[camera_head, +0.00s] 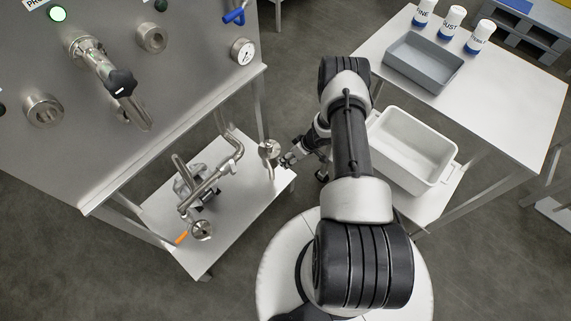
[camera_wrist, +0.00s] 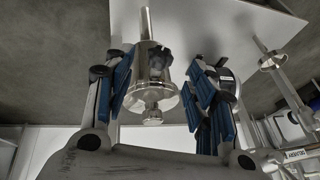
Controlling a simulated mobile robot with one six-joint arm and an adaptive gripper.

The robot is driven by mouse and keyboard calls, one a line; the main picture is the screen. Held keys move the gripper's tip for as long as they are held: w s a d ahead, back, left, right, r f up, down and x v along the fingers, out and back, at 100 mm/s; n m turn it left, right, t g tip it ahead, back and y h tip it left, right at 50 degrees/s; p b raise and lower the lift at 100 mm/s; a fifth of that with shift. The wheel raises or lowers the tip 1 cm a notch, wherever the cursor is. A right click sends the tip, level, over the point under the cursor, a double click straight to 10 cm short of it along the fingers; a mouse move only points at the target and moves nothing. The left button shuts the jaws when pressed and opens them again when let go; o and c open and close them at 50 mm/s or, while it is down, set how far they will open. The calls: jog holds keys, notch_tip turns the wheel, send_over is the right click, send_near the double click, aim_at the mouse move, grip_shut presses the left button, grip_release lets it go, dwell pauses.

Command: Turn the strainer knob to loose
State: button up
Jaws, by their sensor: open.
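The strainer is a shiny metal cylinder (camera_wrist: 151,62) on a thin pipe in the wrist view. A small rounded metal knob (camera_wrist: 153,112) sits at its lower end in that view. In the head view, what looks like the same strainer (camera_head: 270,150) is at the right edge of the low table, beside my gripper (camera_head: 292,158). In the wrist view my gripper (camera_wrist: 160,80) is open, with blue-padded fingers on either side of the strainer. Gaps show between both fingers and the metal, so I see no contact. The knob's setting cannot be read.
The low metal table (camera_head: 245,208) carries pipework (camera_head: 205,185) and an orange-handled valve (camera_head: 181,237). The steel tank panel (camera_head: 190,75) stands behind it. A white bin (camera_head: 410,150) and a side table (camera_head: 510,100) with a grey tray (camera_head: 422,65) are on the right.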

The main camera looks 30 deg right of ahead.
aim_at(286, 162)
jog(key=b+x, duration=0.1)
jog(key=x, duration=0.4)
jog(key=shift+w+f, duration=0.1)
jog(key=shift+c, duration=0.5)
jog(key=c, duration=1)
